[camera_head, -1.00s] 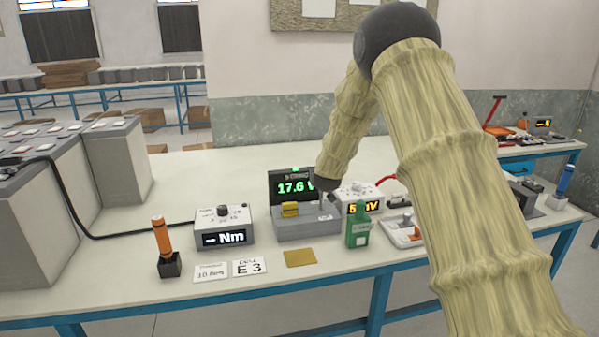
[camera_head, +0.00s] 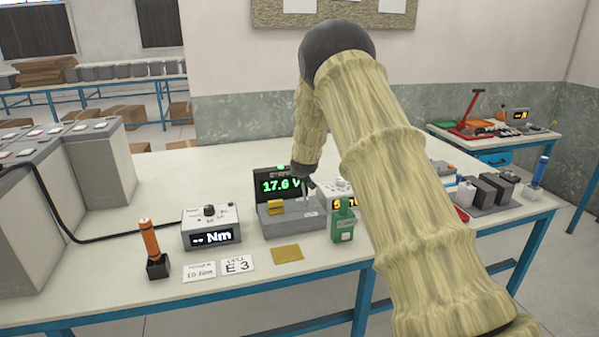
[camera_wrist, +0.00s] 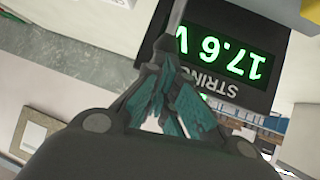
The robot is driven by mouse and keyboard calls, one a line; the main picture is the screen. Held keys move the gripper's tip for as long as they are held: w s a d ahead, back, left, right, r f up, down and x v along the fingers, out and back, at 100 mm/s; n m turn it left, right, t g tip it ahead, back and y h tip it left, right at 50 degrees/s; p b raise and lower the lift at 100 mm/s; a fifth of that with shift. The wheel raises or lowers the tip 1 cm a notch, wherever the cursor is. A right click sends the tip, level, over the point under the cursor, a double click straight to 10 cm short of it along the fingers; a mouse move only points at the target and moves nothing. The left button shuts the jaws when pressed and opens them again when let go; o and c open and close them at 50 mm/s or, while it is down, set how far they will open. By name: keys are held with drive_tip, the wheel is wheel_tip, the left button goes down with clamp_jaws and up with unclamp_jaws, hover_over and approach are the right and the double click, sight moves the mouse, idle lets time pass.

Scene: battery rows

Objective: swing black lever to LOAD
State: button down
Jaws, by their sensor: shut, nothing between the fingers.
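A grey box (camera_head: 290,226) with a yellow block (camera_head: 275,207) on its left sits on the bench, in front of a dark display (camera_head: 276,184) reading 17.6 V. A thin upright rod that seems to be the lever (camera_head: 305,199) rises from the box's right part; it looks grey rather than black. My gripper (camera_head: 310,184) is shut and empty at the rod's upper end. In the wrist view, my closed fingertips (camera_wrist: 164,45) are close to a grey rod (camera_wrist: 177,14); I cannot tell whether they touch. No LOAD marking is readable.
A grey meter (camera_head: 211,229) and an orange-handled tool (camera_head: 150,240) stand left of the box. A brass-coloured plate (camera_head: 288,253) lies in front. My arm hides part of the bench's right.

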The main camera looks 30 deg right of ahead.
drive_tip(key=shift+w, duration=0.15)
drive_tip(key=shift+r, duration=0.1)
idle(0.3)
drive_tip(key=w+r+v, duration=0.1)
drive_tip(key=r+v, duration=0.1)
drive_tip(key=v, duration=1.2)
drive_tip(key=shift+w+d+r+b, duration=0.2)
drive_tip(key=shift+w+d+b, duration=0.1)
drive_tip(key=shift+w+d, duration=0.05)
drive_tip(key=shift+f, duration=0.1)
